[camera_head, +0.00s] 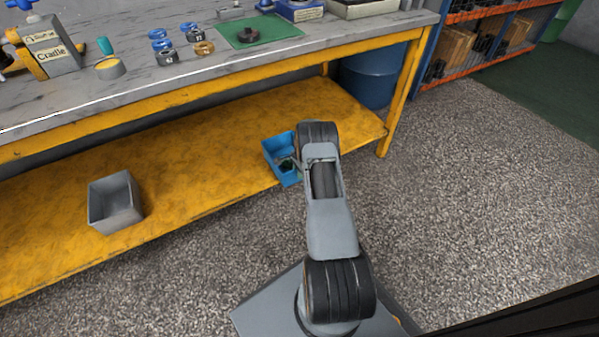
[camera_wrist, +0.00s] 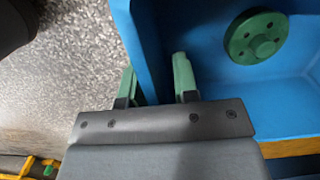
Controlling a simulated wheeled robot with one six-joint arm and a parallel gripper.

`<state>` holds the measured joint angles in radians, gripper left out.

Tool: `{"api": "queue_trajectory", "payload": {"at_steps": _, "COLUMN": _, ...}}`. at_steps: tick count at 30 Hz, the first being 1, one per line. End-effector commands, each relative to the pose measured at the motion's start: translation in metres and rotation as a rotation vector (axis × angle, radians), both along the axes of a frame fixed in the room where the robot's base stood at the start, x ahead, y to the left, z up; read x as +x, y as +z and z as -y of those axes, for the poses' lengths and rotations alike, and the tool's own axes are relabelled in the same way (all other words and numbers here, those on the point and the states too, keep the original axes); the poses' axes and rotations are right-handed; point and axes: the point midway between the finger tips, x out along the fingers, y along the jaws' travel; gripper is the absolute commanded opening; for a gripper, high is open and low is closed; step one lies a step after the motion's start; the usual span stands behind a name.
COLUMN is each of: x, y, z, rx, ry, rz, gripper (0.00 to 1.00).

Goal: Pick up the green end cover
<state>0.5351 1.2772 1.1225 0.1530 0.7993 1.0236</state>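The green end cover (camera_wrist: 258,37) is a round flanged disc with a raised hub and small holes. It lies in a blue bin (camera_wrist: 295,121), against the upper part of the wrist view. My gripper (camera_wrist: 155,62) is open, with two green fingers apart and nothing held between them. The bin's left wall appears between the fingers; contact cannot be told. The cover is to the right of both fingers. In the head view, the blue bin (camera_head: 270,151) stands on the yellow lower shelf, partly hidden by my arm; the cover is not clear there.
A grey open bin (camera_head: 113,222) stands on the yellow shelf (camera_head: 200,175) at left. The grey worktop (camera_head: 130,100) above holds motor parts, a green mat (camera_head: 285,25) and a cradle block. A blue drum (camera_head: 370,75) stands behind the bench leg. Gravel floor is clear at right.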

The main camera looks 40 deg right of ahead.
Motion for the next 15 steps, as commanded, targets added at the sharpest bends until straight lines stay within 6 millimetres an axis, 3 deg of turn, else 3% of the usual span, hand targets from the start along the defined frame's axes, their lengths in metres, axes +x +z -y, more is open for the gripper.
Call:
{"api": "queue_trajectory", "payload": {"at_steps": 9, "x": 0.0, "y": 0.002, "z": 0.001, "rx": 0.0, "ry": -0.001, "rz": 0.001, "gripper": 0.34}}
{"api": "queue_trajectory", "payload": {"at_steps": 15, "x": 0.0, "y": 0.025, "z": 0.003, "rx": -0.001, "ry": -0.001, "rz": 0.003, "gripper": 0.34}}
